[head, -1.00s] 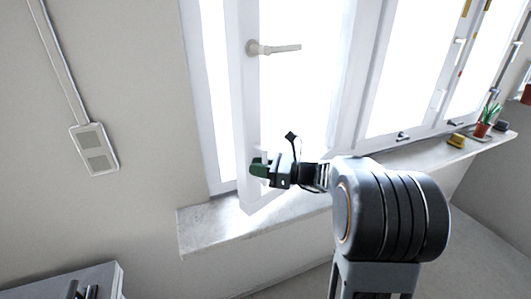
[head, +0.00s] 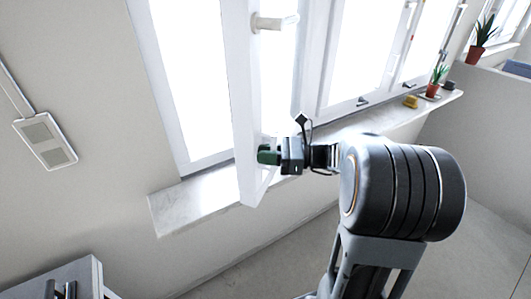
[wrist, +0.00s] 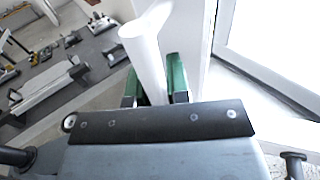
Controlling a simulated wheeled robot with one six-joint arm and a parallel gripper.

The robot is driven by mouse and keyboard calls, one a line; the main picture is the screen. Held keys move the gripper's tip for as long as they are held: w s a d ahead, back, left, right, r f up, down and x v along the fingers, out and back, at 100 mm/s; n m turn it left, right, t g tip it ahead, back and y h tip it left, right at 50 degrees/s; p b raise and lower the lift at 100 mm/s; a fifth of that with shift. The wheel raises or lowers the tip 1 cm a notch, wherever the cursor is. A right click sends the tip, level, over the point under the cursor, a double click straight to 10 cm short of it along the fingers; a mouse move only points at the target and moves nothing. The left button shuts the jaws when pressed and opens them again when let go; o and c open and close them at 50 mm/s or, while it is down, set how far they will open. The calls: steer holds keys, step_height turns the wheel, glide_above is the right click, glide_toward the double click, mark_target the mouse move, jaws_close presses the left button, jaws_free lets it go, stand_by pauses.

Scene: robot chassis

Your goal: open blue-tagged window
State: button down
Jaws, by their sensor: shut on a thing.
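The window sash (head: 240,100) is white and stands swung open from its frame. My gripper (head: 268,155), with green fingers, is at the sash's lower part, below that handle. In the wrist view my gripper (wrist: 158,85) is shut on a white bar (wrist: 143,50) with a rounded end, beside the sash (wrist: 190,40). I cannot tell whether this bar is a handle. No blue tag shows; it may be hidden or out of view.
The stone sill (head: 190,205) runs below the windows. A yellow object (head: 411,102) and a potted plant (head: 435,82) stand on it further right. A wall box (head: 45,141) hangs at left. A grey unit (head: 60,280) is at lower left. Floor is clear at lower right.

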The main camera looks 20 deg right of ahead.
steer(key=c, duration=1.1)
jaws_free()
steer(key=shift+s+a, duration=0.15)
steer(key=shift+s, duration=0.1)
steer(key=b+v, duration=0.2)
steer(key=v, duration=1.1)
steer(key=shift+d, duration=0.45)
steer(key=shift+f, duration=0.1)
